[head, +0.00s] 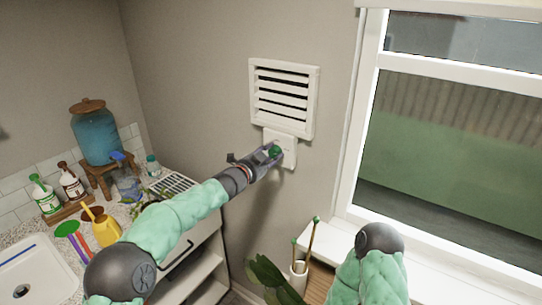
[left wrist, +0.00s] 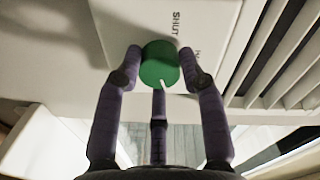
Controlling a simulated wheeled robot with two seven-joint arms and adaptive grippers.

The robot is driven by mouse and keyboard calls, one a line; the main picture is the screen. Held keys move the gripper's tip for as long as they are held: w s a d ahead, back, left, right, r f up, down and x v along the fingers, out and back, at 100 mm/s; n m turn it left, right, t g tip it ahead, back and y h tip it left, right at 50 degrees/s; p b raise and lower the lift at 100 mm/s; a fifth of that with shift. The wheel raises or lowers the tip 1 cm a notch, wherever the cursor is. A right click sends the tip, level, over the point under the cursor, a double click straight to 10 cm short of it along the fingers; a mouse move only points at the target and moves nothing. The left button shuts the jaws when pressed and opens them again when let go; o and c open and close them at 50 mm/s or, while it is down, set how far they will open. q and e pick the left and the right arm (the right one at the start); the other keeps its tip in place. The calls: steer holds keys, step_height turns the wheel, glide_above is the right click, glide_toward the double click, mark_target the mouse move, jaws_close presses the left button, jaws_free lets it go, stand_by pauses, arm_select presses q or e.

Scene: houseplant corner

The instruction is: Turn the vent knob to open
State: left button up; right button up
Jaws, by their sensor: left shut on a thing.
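The vent knob (left wrist: 158,66) is a round green knob with a white pointer line. It sits on a white plate (left wrist: 185,18) where the word SHUT can be read. The pointer faces away from that word, toward the lower edge of the left wrist view. In the head view the knob (head: 275,151) is partly covered by my fingers, below the white slatted vent (head: 284,97) on the wall. My left gripper (left wrist: 160,70) is shut on the knob, with dark fingers around its sides; it also shows in the head view (head: 273,155). My right gripper is out of view.
A window (head: 455,150) with a white sill is at the right. Below the knob stand a white pot with sticks (head: 299,272) and a leafy plant (head: 272,278).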

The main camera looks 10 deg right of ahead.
arm_select(q)
steer(key=o, duration=1.1)
steer(key=shift+o, duration=0.2)
steer(key=v, duration=1.2)
